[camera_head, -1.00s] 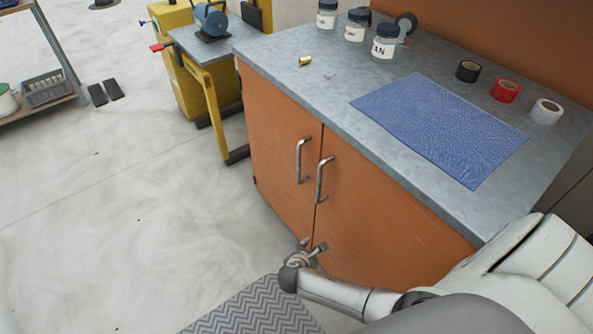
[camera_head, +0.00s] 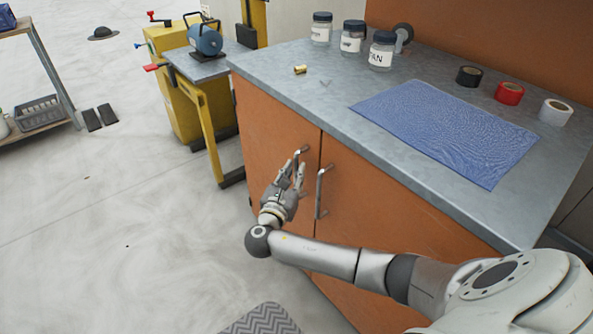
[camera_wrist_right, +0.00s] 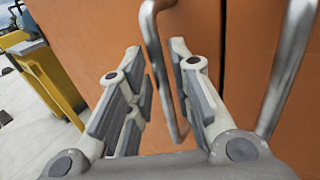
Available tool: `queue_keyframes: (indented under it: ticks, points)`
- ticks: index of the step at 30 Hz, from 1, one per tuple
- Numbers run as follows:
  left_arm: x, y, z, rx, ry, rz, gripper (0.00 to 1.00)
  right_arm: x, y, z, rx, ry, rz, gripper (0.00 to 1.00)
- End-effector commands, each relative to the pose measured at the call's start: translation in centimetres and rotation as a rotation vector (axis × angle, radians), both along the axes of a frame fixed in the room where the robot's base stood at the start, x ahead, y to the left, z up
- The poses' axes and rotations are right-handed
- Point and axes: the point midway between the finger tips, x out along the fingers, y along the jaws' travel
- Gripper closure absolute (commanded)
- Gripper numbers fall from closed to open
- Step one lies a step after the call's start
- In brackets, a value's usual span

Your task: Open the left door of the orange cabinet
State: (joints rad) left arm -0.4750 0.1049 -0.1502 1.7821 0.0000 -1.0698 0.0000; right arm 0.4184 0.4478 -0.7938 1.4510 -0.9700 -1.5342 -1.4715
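The orange cabinet has a left door (camera_head: 268,135) and a right door (camera_head: 365,205), both closed. The left door's metal bar handle (camera_head: 302,150) is partly hidden behind my right gripper (camera_head: 293,172). In the right wrist view my right gripper (camera_wrist_right: 155,50) is open. The left handle (camera_wrist_right: 158,65) shows between its two fingers, with no visible grip on it. Exact depth to the handle is hard to tell. The right door's handle (camera_head: 320,192) is just right of the gripper and also shows in the wrist view (camera_wrist_right: 287,70). My left gripper is not in view.
The grey countertop (camera_head: 310,100) holds several jars, tape rolls, a blue mat (camera_head: 450,130) and a small brass piece (camera_head: 300,69). A yellow workbench (camera_head: 205,110) stands left of the cabinet. The floor (camera_head: 120,230) in front is mostly clear.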

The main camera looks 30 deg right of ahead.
Motion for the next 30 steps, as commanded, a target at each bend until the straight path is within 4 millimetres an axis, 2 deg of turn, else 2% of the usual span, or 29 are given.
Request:
queue_keyframes:
  ticks: [6, 16, 21, 30]
  points:
    - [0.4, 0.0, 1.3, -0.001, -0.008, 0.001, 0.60, 1.4, -1.7, -0.1, -0.001, 0.001, 0.001, 0.79]
    - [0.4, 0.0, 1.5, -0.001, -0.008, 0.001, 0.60, 1.6, -2.0, -0.1, 0.002, 0.001, 0.001, 0.79]
    - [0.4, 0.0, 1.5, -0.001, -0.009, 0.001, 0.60, 1.6, -1.9, -0.1, 0.002, 0.001, 0.001, 1.00]
    - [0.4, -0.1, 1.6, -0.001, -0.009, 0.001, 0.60, 1.5, -1.9, -0.1, 0.002, 0.002, 0.001, 1.00]
